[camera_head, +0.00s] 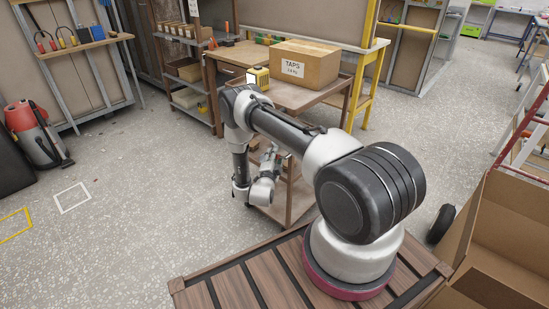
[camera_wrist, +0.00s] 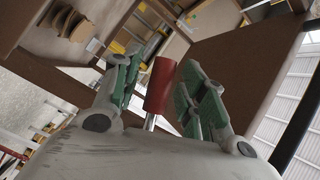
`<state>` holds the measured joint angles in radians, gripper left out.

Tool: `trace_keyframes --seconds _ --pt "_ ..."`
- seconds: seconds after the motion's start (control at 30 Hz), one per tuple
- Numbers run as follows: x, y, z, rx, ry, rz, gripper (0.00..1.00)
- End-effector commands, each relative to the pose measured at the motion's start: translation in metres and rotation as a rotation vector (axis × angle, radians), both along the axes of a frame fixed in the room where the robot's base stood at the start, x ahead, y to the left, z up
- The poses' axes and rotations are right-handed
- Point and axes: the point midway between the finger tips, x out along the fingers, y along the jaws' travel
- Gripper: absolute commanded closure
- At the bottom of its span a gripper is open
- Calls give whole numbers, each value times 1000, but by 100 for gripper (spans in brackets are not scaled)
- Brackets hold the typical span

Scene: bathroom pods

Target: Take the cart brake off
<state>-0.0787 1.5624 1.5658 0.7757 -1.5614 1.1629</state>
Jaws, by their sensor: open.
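The cart (camera_head: 335,92) is a brown metal frame with an upper shelf and a lower shelf, standing beyond my arm. A red cylindrical grip on a thin metal rod, seemingly the brake lever (camera_wrist: 159,86), shows in the wrist view. My gripper (camera_wrist: 162,72) is open, with one green-padded finger on each side of the red grip. Contact with either finger cannot be made out. In the head view my gripper (camera_head: 271,158) is low at the cart's near left side, and the red grip is not visible there. The cart's wheels are mostly hidden.
A cardboard box (camera_head: 306,64) labelled TAPS and a yellow item (camera_head: 259,77) sit on the cart's top. A workbench (camera_head: 238,56) and shelf rack (camera_head: 188,75) stand behind. A red-grey vacuum (camera_head: 36,134) is at left. The left floor is mostly clear; an open carton (camera_head: 500,235) is at right.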

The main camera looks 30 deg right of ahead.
Motion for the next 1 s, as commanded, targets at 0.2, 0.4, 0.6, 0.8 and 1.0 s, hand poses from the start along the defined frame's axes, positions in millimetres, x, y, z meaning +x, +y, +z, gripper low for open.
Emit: trace_keyframes --seconds 0.2,0.4,0.6,0.8,1.0 --pt "0 0 0 0 0 0 68" --pt "0 0 0 0 0 0 100" --pt "0 0 0 -1 2 1 100" --pt "-1 0 -2 -15 41 0 100" --pt "-4 -1 -9 -52 148 1 100"
